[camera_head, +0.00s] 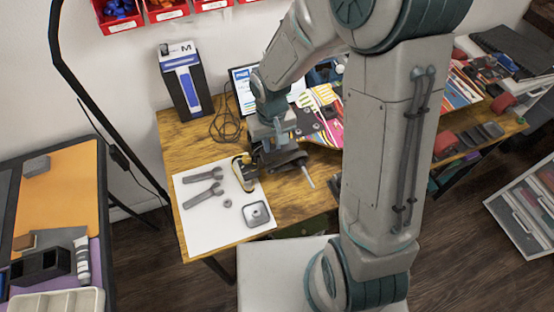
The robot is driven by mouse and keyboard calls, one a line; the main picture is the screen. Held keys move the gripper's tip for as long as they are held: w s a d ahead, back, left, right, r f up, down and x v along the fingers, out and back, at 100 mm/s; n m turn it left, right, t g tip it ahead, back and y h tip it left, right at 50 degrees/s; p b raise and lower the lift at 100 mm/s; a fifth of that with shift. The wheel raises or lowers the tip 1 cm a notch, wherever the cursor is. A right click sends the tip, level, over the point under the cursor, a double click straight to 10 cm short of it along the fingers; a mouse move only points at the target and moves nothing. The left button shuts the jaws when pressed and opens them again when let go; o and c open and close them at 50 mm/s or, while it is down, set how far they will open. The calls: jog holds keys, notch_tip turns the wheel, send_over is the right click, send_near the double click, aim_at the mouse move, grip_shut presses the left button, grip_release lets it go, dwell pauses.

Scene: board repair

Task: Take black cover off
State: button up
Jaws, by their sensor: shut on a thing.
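My gripper (274,153) points down over the wooden table, near the right edge of the white mat. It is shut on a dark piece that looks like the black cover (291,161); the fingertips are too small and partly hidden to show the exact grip. A curved black and yellow part (244,172) with a pale rim lies on the mat just left of the gripper. I cannot tell whether the dark piece touches it or the table.
The white mat (205,237) carries two grey wrenches (203,196), a small nut (228,204) and a square grey part (257,214). My arm hides much of the right side.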

jog(key=shift+r+p, duration=2.3)
jog(key=shift+r, duration=1.05)
